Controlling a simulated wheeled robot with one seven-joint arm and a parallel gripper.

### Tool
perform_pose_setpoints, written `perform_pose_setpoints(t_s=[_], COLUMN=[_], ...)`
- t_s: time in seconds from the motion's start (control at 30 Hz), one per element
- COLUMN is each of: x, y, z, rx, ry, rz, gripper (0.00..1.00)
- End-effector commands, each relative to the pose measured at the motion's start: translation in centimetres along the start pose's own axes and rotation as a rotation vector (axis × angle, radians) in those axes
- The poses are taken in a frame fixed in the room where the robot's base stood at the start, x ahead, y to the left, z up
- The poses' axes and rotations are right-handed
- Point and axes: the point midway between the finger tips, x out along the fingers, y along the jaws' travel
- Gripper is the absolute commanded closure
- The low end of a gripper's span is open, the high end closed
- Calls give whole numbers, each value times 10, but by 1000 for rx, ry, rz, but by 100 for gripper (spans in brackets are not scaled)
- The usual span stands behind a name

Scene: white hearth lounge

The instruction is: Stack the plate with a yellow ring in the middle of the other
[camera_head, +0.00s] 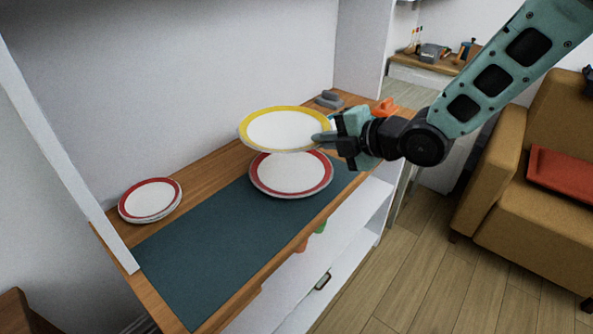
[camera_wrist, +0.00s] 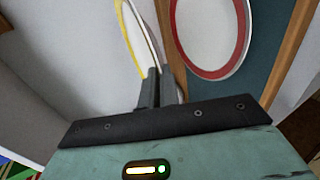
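The yellow-ringed plate (camera_head: 283,129) is held by its right rim in my gripper (camera_head: 322,138), up above the shelf. It is roughly level and overlaps the far edge of a red-ringed plate in the head view. That red-ringed plate (camera_head: 291,178) lies on the dark mat, below and slightly nearer. In the wrist view my gripper's fingers (camera_wrist: 158,88) are closed on the rim of the yellow-ringed plate (camera_wrist: 136,40). The red-ringed plate (camera_wrist: 208,72) shows beyond it, apart from it.
A smaller stack of red-ringed plates (camera_head: 150,203) stands at the shelf's left end. The dark mat (camera_head: 215,248) is bare at its near left. A grey object (camera_head: 329,98) lies at the back right. White walls (camera_head: 190,80) close in the back and sides.

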Motion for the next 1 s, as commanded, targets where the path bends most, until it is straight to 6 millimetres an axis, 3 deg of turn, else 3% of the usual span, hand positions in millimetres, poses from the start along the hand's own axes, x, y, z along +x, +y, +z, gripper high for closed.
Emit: perform_pose_setpoints(t_s=[0.13,0.33,0.7,1.0], x=[0,14,32,37], y=[-10,-42,-81,-91], z=[7,7,7,8], rx=[2,4,2,-2], ry=[1,1,0,-2], rz=[0,-1,1,4], gripper=[100,100,100,100])
